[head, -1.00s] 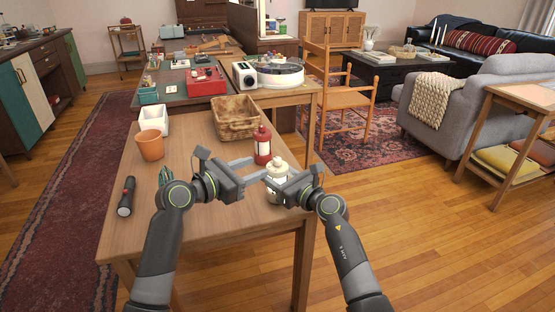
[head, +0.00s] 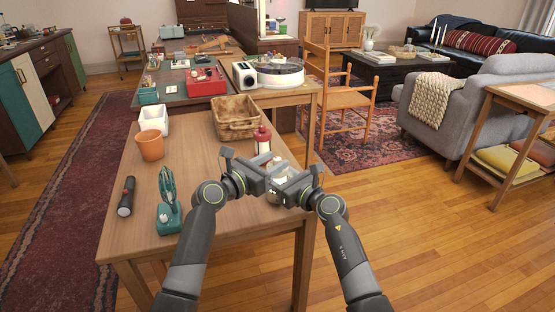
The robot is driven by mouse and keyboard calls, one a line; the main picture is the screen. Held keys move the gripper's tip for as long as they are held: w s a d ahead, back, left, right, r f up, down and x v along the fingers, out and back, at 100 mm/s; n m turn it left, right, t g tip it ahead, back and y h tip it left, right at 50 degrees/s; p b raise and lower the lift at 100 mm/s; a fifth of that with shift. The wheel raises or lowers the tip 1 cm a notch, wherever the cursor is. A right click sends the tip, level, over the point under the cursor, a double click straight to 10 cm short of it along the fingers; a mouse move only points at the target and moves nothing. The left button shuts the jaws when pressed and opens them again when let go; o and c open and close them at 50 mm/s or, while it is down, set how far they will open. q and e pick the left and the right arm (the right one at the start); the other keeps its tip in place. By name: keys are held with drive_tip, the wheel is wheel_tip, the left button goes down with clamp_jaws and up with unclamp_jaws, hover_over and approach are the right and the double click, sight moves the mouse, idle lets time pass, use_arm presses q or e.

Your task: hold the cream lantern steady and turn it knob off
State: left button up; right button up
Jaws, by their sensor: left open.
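The cream lantern (head: 277,164) stands upright near the right edge of the wooden table. My grippers cover most of its middle, and its knob cannot be made out. My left gripper (head: 278,178) is open, with its fingers reaching in from the left at the lantern. Whether they touch it is hidden. My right gripper (head: 280,189) is at the lantern's right front side, close against the left one. Its fingertips are hidden, so its opening cannot be told.
A red lantern (head: 263,140) stands just behind the cream one. A teal lamp-like item (head: 168,205), a black flashlight (head: 126,196), an orange pot (head: 150,146), a white bin (head: 154,118) and a wicker basket (head: 236,121) are on the table (head: 205,165). The table's middle is clear.

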use_arm(q)
drive_tip(key=shift+x, duration=1.1)
clamp_jaws()
